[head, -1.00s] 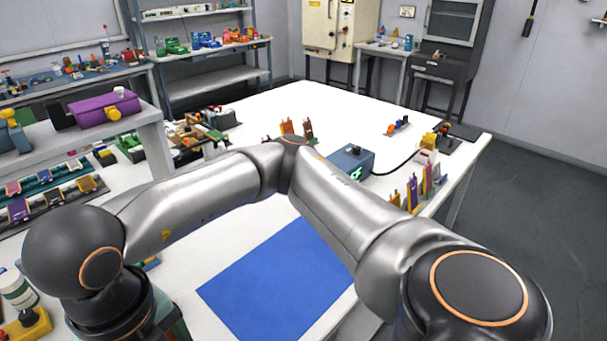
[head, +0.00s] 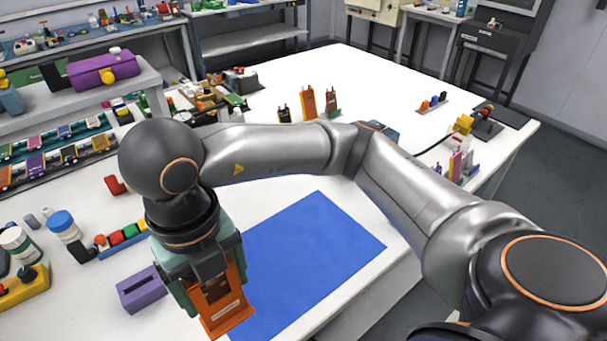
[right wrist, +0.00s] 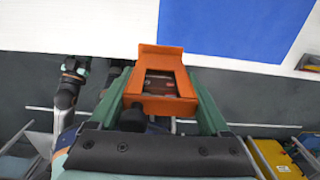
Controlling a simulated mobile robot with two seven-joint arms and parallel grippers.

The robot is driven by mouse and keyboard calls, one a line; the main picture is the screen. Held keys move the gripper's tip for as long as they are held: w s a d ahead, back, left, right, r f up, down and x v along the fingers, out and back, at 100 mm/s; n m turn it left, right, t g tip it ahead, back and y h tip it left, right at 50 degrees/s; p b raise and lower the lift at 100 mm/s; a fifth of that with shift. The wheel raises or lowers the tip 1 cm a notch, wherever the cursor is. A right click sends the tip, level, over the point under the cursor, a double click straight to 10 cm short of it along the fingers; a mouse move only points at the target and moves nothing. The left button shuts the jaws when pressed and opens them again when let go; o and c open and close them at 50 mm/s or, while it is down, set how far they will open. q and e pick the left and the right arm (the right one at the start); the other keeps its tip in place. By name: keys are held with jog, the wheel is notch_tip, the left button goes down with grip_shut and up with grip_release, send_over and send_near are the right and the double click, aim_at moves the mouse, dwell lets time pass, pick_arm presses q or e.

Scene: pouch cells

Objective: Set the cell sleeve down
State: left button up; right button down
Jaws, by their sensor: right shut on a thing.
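My right gripper (head: 212,290) is shut on the orange cell sleeve (head: 232,312), a flat frame with a pale label at its lower part. In the head view the sleeve overlaps the left edge of the blue mat (head: 320,245); I cannot tell its height over the table. In the right wrist view the sleeve (right wrist: 160,103) sits between the green fingers, its rectangular window facing the camera, with the mat (right wrist: 240,25) beyond. A dark arm with a small teal end, perhaps my left gripper (right wrist: 78,68), shows at the left; its jaws are too small to read.
A purple slotted block (head: 140,292) stands just left of the gripper. Upright orange (head: 308,103) and brown pieces stand farther back. The mat is bare.

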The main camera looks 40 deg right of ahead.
jog(key=shift+d, duration=0.45)
jog(key=w+d+f, duration=0.3)
jog(key=f, duration=0.1)
jog(key=w+d+f, duration=0.3)
jog(key=d+f, duration=0.1)
jog(key=w+d+f+p, duration=0.1)
jog(key=w+d+f, duration=0.2)
jog(key=f, duration=0.2)
jog(key=shift+w+d, duration=0.15)
jog(key=shift+w, duration=0.1)
pick_arm(q)
jog(key=shift+d+r, duration=0.4)
pick_arm(e)
jog(key=shift+f+b, duration=0.25)
jog(key=shift+b, duration=0.1)
grip_release()
jog(key=shift+r, duration=0.1)
pick_arm(q)
jog(key=shift+f, duration=0.15)
